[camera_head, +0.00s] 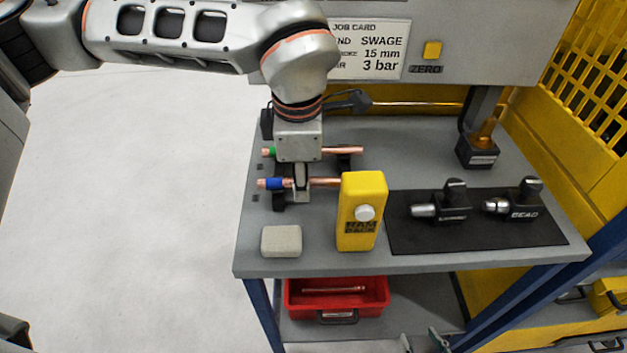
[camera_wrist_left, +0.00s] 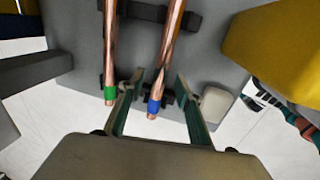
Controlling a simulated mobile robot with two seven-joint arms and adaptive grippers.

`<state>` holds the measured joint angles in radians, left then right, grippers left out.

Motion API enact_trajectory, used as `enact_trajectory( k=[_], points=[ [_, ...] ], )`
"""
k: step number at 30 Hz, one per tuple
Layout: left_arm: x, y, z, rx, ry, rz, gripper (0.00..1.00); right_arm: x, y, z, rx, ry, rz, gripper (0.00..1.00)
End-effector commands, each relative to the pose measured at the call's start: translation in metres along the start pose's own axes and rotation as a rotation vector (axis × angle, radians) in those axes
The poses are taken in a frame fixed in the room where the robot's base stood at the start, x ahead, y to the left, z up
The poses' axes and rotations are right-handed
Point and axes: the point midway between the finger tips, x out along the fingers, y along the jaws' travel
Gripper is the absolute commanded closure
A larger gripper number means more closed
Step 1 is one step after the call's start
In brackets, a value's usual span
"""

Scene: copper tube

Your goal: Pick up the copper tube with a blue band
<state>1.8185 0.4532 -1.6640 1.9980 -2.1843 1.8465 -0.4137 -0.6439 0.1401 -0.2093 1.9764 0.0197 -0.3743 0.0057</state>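The copper tube with a blue band (camera_head: 274,183) lies level on dark supports on the grey bench, its banded end to the left; its far end passes behind a yellow block. In the left wrist view the blue-banded tube (camera_wrist_left: 166,60) runs between the two fingers of my left gripper (camera_wrist_left: 160,80), which are apart. In the head view my left gripper (camera_head: 302,182) points down over this tube, partly hidden by its own wrist. My right gripper (camera_head: 422,342) shows at the bottom edge with its fingertips apart and nothing between them.
A green-banded copper tube (camera_head: 340,150) lies parallel just behind; it is left of the left finger in the wrist view. The yellow block (camera_head: 359,190), a beige block (camera_head: 281,241) and a black mat (camera_head: 400,237) with two tools are nearby. A red bin (camera_head: 378,292) sits below.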

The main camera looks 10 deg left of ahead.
Motion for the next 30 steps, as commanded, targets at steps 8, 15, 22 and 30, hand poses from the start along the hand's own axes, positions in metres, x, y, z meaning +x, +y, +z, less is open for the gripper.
enact_trajectory(
  k=[8, 15, 22, 30],
  points=[
    [0.000, 0.000, 0.000, -0.001, 0.000, 0.000, 1.00, 0.000, 0.000, -0.001, 0.000, 0.001, 0.000, 0.60],
    [-0.001, 0.000, 0.000, -0.001, 0.000, 0.001, 1.00, 0.000, 0.000, -0.001, 0.000, 0.002, 0.000, 0.60],
    [-0.013, 0.004, 0.000, -0.002, -0.001, 0.004, 1.00, 0.000, 0.001, -0.002, 0.000, 0.003, 0.001, 0.60],
    [-0.065, 0.014, 0.001, -0.002, -0.003, 0.007, 1.00, -0.002, 0.001, -0.005, 0.002, 0.005, 0.001, 0.60]
  ],
)
